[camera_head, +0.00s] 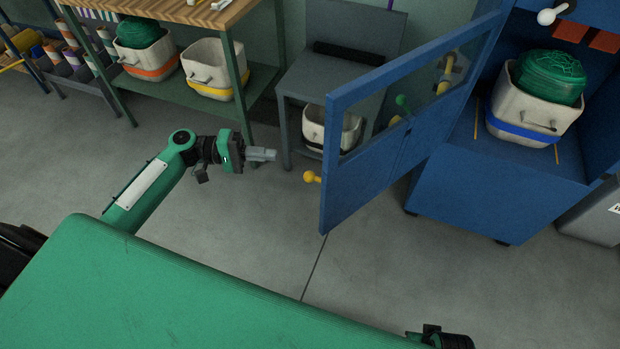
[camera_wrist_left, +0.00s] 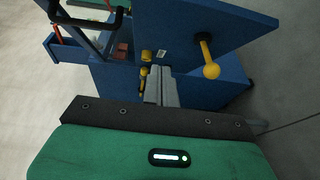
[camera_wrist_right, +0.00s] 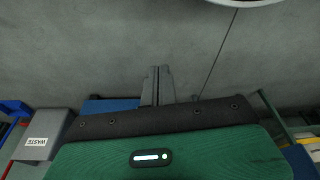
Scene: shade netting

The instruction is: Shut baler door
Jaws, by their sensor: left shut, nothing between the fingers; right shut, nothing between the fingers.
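The blue baler (camera_head: 490,185) stands at the right in the head view. Its blue door (camera_head: 375,165), with a window in its upper part, is swung wide open toward me. A yellow ball knob (camera_head: 311,176) sticks out from the door's left side; it also shows in the left wrist view (camera_wrist_left: 211,71). My left gripper (camera_head: 272,155) is shut and empty, a short way left of the knob, touching nothing. My right gripper (camera_wrist_right: 157,72) is shut and empty over the bare floor in the right wrist view; its fingers are out of the head view.
Inside the baler a white bin (camera_head: 508,118) with a blue band holds green netting (camera_head: 549,77). A wooden-topped bench (camera_head: 170,15) with bins and a grey stand (camera_head: 335,75) are behind my left gripper. A bin marked waste (camera_wrist_right: 38,146) is near the baler. The floor before the door is clear.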

